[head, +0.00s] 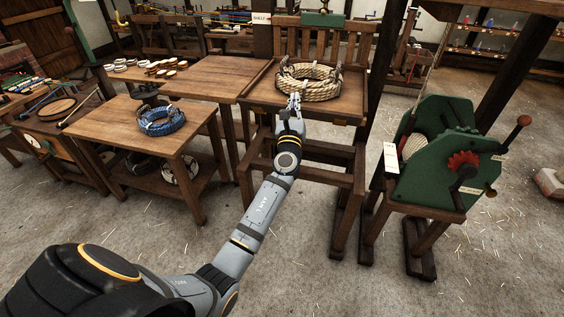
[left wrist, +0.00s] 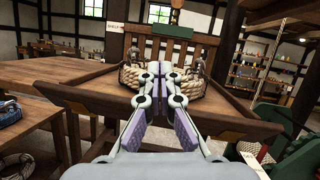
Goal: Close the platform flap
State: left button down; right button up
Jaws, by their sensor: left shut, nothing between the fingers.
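The platform (head: 346,104) is a brown wooden stand with a slatted back. A thick coil of tan rope (head: 310,85) lies on it. A wooden board with brass fittings runs along its front edge; I cannot tell whether this is the flap. My left gripper (head: 294,101) is shut and empty at the front edge, just before the coil. In the left wrist view the shut fingers (left wrist: 161,70) point at the coil (left wrist: 200,85) and hide its middle. Whether they touch rope or board is unclear. My right gripper is not in view.
A lower table (head: 105,135) at left holds a blue rope coil (head: 160,120). Another wooden table (head: 215,80) stands beside the platform. A green winding machine (head: 435,150) with a red gear and crank handles stands close at right. The floor in front is open.

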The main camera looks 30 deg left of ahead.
pick_arm(q)
jog(key=shift+x, duration=0.95)
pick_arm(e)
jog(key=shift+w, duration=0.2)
pick_arm(q)
jog(key=shift+d, duration=0.2)
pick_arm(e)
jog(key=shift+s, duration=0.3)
